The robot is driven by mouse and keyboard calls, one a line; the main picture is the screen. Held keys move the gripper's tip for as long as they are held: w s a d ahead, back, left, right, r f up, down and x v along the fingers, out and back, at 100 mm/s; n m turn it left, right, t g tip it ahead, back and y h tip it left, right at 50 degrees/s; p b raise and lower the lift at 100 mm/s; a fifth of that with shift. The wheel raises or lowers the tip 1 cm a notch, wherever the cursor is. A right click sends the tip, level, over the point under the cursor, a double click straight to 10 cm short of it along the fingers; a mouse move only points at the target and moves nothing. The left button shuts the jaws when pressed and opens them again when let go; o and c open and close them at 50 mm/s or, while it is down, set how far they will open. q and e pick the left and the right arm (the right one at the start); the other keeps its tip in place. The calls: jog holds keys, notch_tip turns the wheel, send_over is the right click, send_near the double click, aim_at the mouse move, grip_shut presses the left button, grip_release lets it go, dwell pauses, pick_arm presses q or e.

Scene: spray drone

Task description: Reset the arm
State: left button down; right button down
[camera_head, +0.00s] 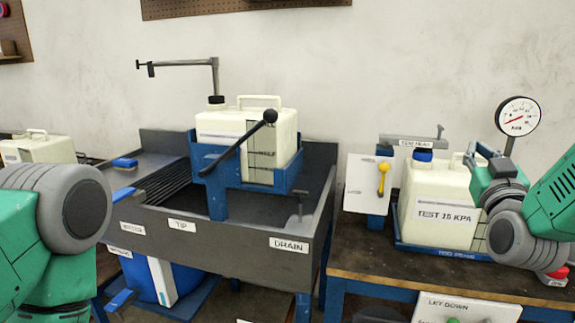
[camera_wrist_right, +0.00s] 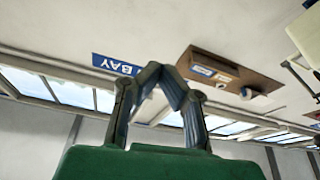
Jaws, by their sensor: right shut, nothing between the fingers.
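My right arm comes in from the right in the head view, bent in front of the test tank (camera_head: 425,200), a cream container labelled "TEST 15 KPA". My right gripper (camera_head: 472,156) shows small there, raised beside the tank's top; whether it touches the tank cannot be told. In the right wrist view its fingers (camera_wrist_right: 154,70) meet at the tips with nothing between them. My left arm's green and grey links fill the left edge of the head view; its gripper is out of frame.
A dark sink (camera_head: 230,245) labelled "DRAIN" holds a blue cradle (camera_head: 218,200) with a cream tank (camera_head: 218,128) and a black-knobbed lever (camera_head: 270,116). A pressure gauge (camera_head: 518,116) stands behind the right bench (camera_head: 400,275). A yellow-handled valve (camera_head: 383,178) is left of the test tank.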

jog(key=s+a+f+n+g+y, duration=0.1)
jog(key=s+a+f+g, duration=0.15)
jog(key=f, duration=0.85)
jog(key=s+a+f+g+y, duration=0.2)
jog(key=s+f+g, duration=0.2)
jog(key=f, duration=0.6)
jog(key=s+a+f+n+g+y, duration=0.1)
jog(key=s+a+f+g, duration=0.15)
jog(key=f, duration=0.85)
pick_arm(q)
jog(key=shift+w+a, duration=0.1)
jog(key=shift+w, duration=0.15)
pick_arm(e)
jog(key=s+f+g, duration=0.5)
jog(key=s+f, duration=0.3)
jog(key=s, duration=0.6)
jog(key=s+a+f+g+y, duration=0.1)
jog(key=s+f+g, duration=0.5)
jog(key=s, duration=0.9)
notch_tip(320, 180, down, 3)
jog(key=shift+s+a+r+m+g, duration=0.1)
jog(key=shift+s+a+m+g, duration=0.1)
jog(key=shift+s+m+g, duration=0.15)
jog(key=shift+w, duration=0.25)
